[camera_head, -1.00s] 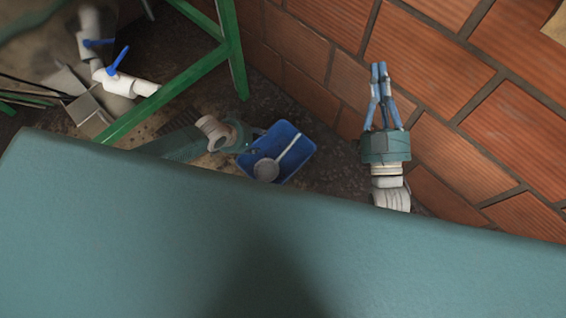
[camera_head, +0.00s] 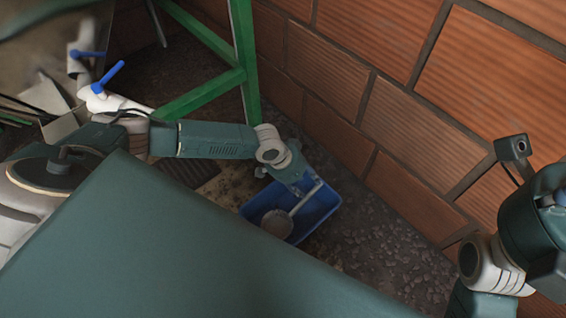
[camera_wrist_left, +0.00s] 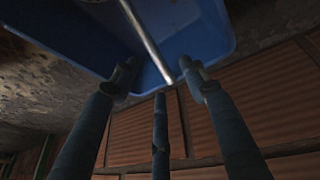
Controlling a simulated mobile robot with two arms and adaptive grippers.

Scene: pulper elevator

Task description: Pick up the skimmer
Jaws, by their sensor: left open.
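The skimmer (camera_head: 277,222) has a round grey head and a thin metal handle. It lies in a blue bin (camera_head: 326,211) on the floor, head low in the bin and handle slanting up to the right. My left gripper (camera_head: 297,181) is over the bin's far side, close to the handle, its fingers hard to make out there. In the left wrist view its fingers (camera_wrist_left: 158,72) are spread and open, with the skimmer handle (camera_wrist_left: 146,38) reaching between them. Contact cannot be told. My right gripper (camera_head: 548,212) is partly in view at the right edge; its fingers are not clearly seen.
A brick wall (camera_head: 420,130) stands behind and right of the bin. A green metal frame (camera_head: 243,60) stands behind it, and a white pipe with blue valve handles (camera_head: 108,78) is at left. Dark rough floor (camera_head: 385,245) lies open right of the bin.

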